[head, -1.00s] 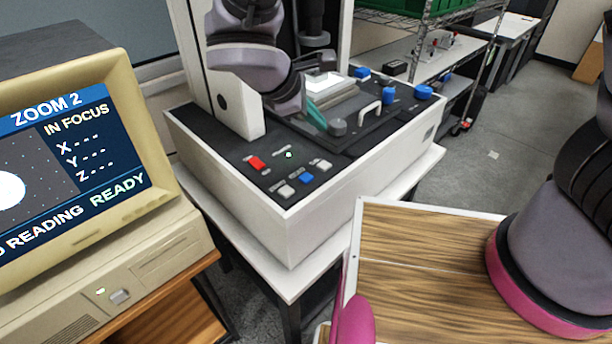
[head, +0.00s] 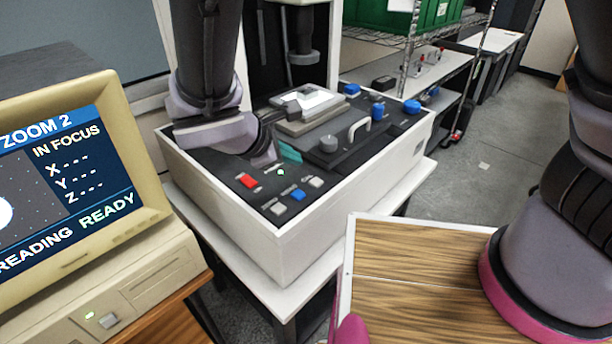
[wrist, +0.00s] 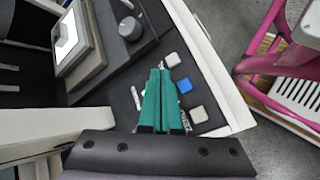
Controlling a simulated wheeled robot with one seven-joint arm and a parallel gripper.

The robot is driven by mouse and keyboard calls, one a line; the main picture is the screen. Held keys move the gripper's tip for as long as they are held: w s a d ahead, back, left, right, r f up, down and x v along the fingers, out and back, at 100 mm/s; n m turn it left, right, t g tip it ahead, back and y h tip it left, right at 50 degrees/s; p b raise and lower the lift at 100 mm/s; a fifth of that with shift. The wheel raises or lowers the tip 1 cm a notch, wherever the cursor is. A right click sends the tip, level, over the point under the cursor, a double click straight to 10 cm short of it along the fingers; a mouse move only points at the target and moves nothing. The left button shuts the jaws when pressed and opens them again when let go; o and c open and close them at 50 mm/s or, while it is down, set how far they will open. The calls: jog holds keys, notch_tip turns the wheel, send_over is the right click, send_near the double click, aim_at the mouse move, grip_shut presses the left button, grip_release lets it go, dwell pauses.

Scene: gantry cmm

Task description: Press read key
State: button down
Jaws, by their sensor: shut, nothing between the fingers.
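In the head view a row of three keys sits on the machine's black panel: a white key (head: 277,208), a blue key (head: 298,194) and another white key (head: 316,182). A red key (head: 246,180) lies to their left. The labels are too small to read, so I cannot tell which is the read key. My gripper (head: 290,153) is shut and empty above the panel, behind the row. In the wrist view its teal fingertips (wrist: 160,72) appear beside a white key (wrist: 172,60) and the blue key (wrist: 184,86); contact is not visible.
The monitor (head: 70,180) at left reads "ZOOM 2", "IN FOCUS", dashes for X, Y, Z, and "READY". A green lamp (head: 280,172) is lit near the keys. A handle (head: 358,130), a grey knob (head: 328,145) and blue knobs (head: 411,107) stand behind and right.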

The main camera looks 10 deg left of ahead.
aim_at(294, 196)
jog(key=shift+f, duration=3.3)
jog(key=shift+f, duration=0.4)
jog(key=shift+f, duration=0.35)
jog(key=shift+r, duration=0.8)
jog(key=shift+r, duration=0.1)
jog(key=shift+r, duration=2.4)
